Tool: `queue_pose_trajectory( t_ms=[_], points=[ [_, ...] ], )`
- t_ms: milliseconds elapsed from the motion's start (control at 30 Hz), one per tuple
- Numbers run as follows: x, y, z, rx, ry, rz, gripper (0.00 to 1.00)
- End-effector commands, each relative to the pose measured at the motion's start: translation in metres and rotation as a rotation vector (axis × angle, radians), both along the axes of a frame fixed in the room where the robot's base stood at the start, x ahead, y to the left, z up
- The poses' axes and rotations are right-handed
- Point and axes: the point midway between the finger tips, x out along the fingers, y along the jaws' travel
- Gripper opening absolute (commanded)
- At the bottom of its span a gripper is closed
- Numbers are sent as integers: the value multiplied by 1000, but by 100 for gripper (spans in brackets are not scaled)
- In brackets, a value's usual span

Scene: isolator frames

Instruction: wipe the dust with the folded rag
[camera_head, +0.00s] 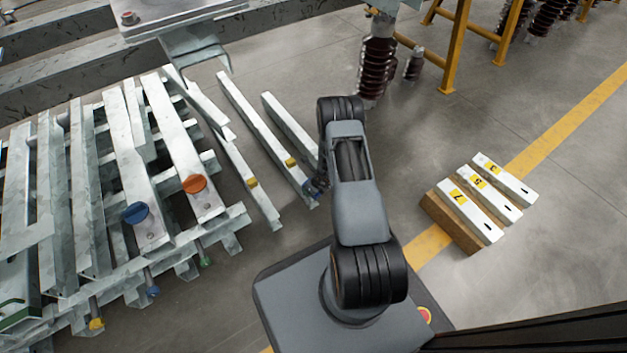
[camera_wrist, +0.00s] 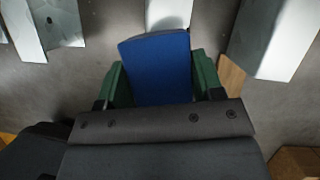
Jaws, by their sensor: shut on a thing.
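In the wrist view, a blue block-like folded rag (camera_wrist: 158,68) is between the green fingers of my gripper (camera_wrist: 160,80). The gripper is shut on it. The rag's far end sticks out past the fingers, over the grey floor and close to pale metal pieces. I cannot tell whether it touches anything. In the head view my arm hides most of the gripper and the rag, near the lower ends of the loose steel bars. I cannot make out any dust in either view.
Numbered white bars (camera_head: 470,209) lie on wood at right. Brown insulators (camera_head: 377,68) stand behind.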

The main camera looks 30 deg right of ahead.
Motion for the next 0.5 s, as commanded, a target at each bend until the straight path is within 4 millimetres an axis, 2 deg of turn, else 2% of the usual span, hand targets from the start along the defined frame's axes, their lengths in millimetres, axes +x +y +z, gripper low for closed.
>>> queue_pose_trajectory(
  t_ms=[500],
  points=[
    [-1, 0, 49, 1, 2, -1, 35]
  ],
)
